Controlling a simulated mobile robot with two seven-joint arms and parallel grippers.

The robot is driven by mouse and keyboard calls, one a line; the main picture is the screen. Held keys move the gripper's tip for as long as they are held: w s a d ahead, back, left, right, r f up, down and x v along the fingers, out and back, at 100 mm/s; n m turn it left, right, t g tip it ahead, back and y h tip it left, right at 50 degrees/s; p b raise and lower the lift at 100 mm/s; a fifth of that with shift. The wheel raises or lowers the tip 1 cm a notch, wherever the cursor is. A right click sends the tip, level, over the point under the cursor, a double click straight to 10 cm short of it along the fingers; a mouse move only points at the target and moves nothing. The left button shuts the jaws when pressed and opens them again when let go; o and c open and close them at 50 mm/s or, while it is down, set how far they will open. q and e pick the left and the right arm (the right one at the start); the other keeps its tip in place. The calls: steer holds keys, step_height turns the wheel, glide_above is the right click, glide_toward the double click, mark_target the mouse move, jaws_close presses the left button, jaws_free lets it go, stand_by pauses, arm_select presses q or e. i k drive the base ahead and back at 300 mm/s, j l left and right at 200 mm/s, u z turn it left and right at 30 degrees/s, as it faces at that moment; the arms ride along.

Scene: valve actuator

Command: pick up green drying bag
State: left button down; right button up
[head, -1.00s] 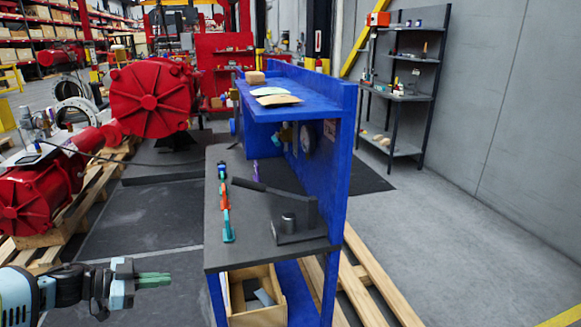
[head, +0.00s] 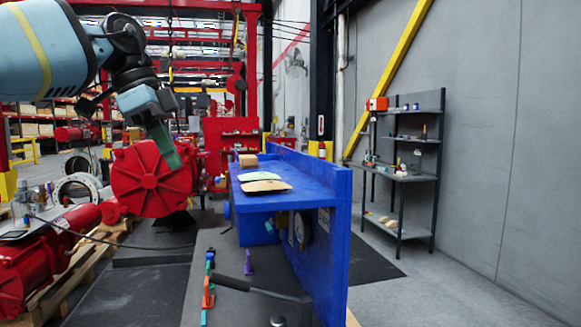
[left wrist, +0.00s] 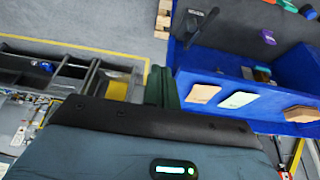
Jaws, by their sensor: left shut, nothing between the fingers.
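The green drying bag (head: 258,176) is a pale green flat packet lying on the blue upper shelf (head: 305,190) of the workbench, just behind a tan packet (head: 266,186). The bag also shows in the left wrist view (left wrist: 238,99), between the tan packet and a brown box. My left gripper (head: 166,150) has green fingers, is shut and empty, and hangs raised to the left of the shelf, apart from the bag. Its fingers also show in the left wrist view (left wrist: 160,88). My right gripper is in neither view.
The brown box (head: 248,160) stands at the shelf's far end. Below, the dark bench top (head: 225,265) holds several coloured tools and a long black lever (head: 262,289). A large red machine (head: 150,180) stands at left. A metal rack (head: 405,177) stands at right.

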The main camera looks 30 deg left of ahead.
mark_target(252, 177)
steer(key=i, duration=1.2)
